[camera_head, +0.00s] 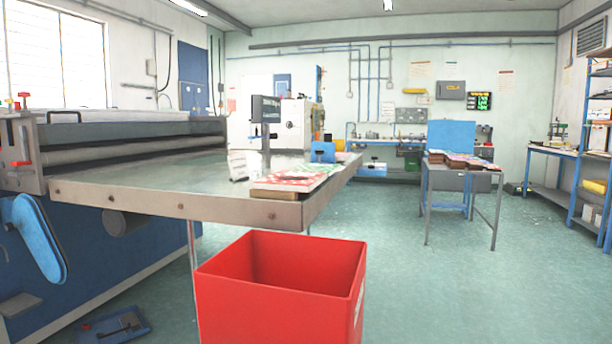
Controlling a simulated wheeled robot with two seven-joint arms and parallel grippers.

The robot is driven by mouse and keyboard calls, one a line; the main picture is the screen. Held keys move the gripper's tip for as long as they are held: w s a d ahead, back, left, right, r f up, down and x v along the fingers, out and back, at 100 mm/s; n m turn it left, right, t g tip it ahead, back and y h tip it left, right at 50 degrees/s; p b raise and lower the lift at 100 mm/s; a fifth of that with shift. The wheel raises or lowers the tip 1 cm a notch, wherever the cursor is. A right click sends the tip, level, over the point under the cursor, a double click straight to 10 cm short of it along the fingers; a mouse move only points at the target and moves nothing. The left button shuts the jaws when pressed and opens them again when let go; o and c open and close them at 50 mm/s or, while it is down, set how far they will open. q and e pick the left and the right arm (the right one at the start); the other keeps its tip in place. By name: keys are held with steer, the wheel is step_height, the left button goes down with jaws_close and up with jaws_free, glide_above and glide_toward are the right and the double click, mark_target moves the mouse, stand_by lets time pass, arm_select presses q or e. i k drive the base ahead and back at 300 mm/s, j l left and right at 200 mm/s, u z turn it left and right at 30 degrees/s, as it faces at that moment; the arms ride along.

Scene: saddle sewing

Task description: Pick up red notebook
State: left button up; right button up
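A small pile of flat items lies at the near right corner of the metal-topped table (150,195). On top is a thin booklet with a red cover and pale patches (292,178), which may be the red notebook; I cannot tell for sure. A lighter, greenish-edged item lies under or beside it at the right, and a brown edge shows below. Neither of my grippers is in view.
An open red bin (275,309) stands on the floor in front of the table corner. A grey table (455,180) with brown stacks stands at back right. Blue shelving (590,150) lines the right wall. The green floor between is clear.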

mark_target(293, 180)
steer(key=k, duration=0.6)
steer(key=z, duration=0.45)
steer(key=l+z, duration=0.1)
steer(key=z, duration=0.75)
steer(key=i+l+z, duration=0.1)
steer(key=z, duration=0.3)
steer(key=i+l, duration=0.1)
steer(key=i, duration=0.35)
steer(key=i+l+u, duration=0.1)
steer(key=i, duration=0.4)
steer(key=i+l, duration=0.15)
steer(key=i, duration=0.3)
steer(key=i+j+u, duration=0.1)
steer(key=i+u, duration=0.3)
steer(key=i+l+u, duration=0.1)
steer(key=i+u, duration=0.3)
steer(key=i, duration=0.15)
steer(key=i+l+u, duration=0.1)
steer(key=i, duration=1.25)
